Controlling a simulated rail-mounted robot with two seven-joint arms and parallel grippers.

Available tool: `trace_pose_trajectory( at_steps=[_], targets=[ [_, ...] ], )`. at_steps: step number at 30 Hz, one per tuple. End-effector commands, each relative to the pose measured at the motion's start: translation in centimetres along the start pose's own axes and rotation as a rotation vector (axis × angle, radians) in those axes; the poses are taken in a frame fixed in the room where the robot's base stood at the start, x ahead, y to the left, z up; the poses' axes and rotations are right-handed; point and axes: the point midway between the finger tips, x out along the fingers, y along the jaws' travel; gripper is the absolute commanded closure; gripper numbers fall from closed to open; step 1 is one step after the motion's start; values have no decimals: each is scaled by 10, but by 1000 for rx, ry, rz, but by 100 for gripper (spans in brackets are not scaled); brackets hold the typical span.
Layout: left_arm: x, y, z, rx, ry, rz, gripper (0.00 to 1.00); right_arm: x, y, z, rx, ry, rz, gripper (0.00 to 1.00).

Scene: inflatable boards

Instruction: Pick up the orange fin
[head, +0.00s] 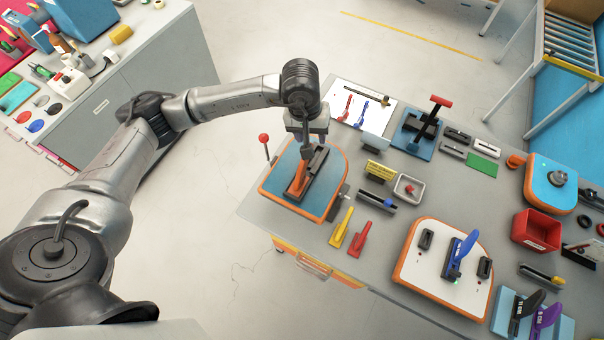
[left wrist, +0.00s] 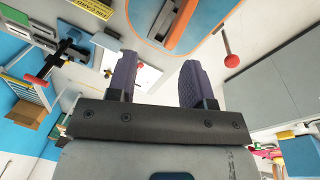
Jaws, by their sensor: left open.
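The orange fin (head: 299,180) sits in a dark fin box on a blue board with an orange rim (head: 267,187), at the near left end of the grey table. My left gripper (head: 306,142) points down just above the board at the fin's far end, partly covering it. In the left wrist view the fin (left wrist: 183,24) shows in its dark box at the top, beyond the fingertips. The left gripper (left wrist: 160,66) is open there, with nothing between its purple-grey fingers. My right gripper is not in view.
A red-knobbed lever (head: 263,139) stands at the board's left edge. Yellow (head: 342,227) and red (head: 361,239) fins lie in front on the table. A white board with a blue fin (head: 462,252) is to the right. A yellow block (head: 380,171) stands beside the blue board.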

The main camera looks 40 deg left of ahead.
Motion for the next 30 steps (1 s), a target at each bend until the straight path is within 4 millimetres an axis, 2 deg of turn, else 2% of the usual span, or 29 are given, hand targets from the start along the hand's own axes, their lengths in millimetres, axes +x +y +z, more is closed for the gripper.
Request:
trace_pose_trajectory(
  at_steps=[1,4,10,21,25,30],
  targets=[
    [0,-10,2,63,-13,-60,53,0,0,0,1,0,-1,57],
    [-2,-23,5,184,-41,-141,53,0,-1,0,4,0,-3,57],
    [2,-25,6,302,-56,-148,53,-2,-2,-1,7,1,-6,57],
    [59,-34,8,313,-59,-147,53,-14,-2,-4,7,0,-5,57],
    [74,-35,8,313,-58,-145,53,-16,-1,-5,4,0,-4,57],
    [83,-37,8,314,-56,-144,53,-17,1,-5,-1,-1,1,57]
  ],
)
